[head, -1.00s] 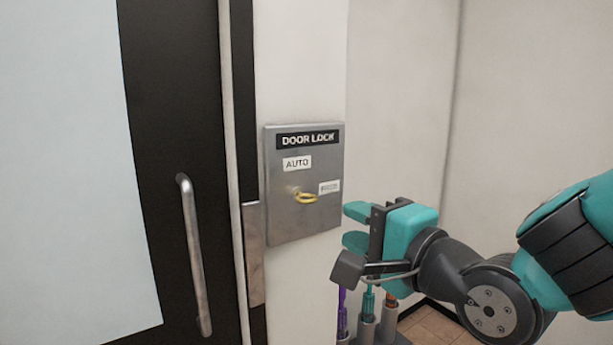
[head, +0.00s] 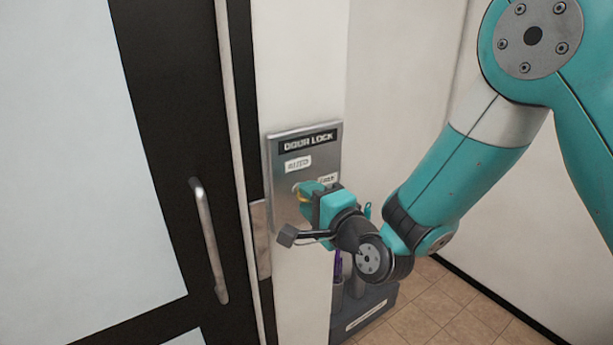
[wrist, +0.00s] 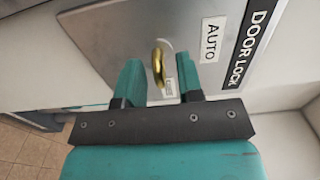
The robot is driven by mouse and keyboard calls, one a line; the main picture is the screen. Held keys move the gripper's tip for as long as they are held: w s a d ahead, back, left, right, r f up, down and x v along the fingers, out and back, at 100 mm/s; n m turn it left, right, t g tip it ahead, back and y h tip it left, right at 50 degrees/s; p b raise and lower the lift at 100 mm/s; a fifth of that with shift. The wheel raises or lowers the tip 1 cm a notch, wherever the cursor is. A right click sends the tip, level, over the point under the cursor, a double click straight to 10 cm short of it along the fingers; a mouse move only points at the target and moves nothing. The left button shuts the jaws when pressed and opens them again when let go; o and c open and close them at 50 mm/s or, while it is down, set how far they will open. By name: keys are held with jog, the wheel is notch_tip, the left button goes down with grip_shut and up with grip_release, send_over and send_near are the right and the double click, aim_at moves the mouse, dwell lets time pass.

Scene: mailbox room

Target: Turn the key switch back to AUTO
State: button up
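The steel door lock panel (head: 284,213) is on the wall right of the door, with a DOOR LOCK label and an AUTO label (head: 298,164). A brass key (wrist: 158,66) sticks out of the panel; its bow shows between my fingers in the wrist view. In the head view the key is mostly hidden by my gripper (head: 308,192). My gripper (wrist: 160,80) is open, its two teal fingers on either side of the key with gaps on both sides. The second position label (head: 328,179) is partly hidden by my gripper.
A black-framed door with a metal pull handle (head: 208,240) is left of the panel. Below the panel, a dark stand (head: 365,312) holds umbrellas. Tiled floor (head: 445,310) is clear at the right.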

jog(key=shift+w+a+p, duration=0.4)
jog(key=shift+w+a, duration=0.05)
jog(key=shift+w, duration=0.15)
grip_shut()
